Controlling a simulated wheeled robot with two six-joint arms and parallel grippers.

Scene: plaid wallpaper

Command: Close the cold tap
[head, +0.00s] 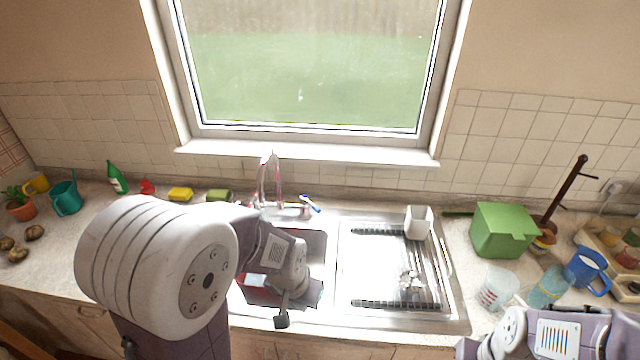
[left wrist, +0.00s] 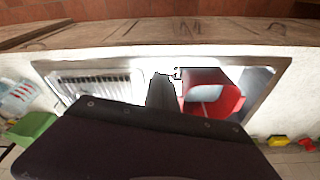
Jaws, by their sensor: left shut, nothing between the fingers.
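The chrome faucet (head: 268,180) stands behind the sink, below the window. A blue-marked tap handle (head: 310,204) is on its right side, angled up to the left; I take it for the cold tap. Whether water runs is unclear. My left arm hides part of the area before the faucet. My left gripper (head: 281,319) is shut and empty, pointing down over the front of the sink, well short of the handle. It also shows in the left wrist view (left wrist: 161,80). My right gripper (head: 466,349) barely shows at the bottom right; its jaws cannot be made out.
A red tub (left wrist: 228,100) sits in the sink basin. The drainer (head: 390,265) is right of the basin, with a white cup (head: 418,222) at its back. A yellow sponge (head: 180,194) and a green sponge (head: 218,195) lie left of the faucet. A green box (head: 503,230) stands right.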

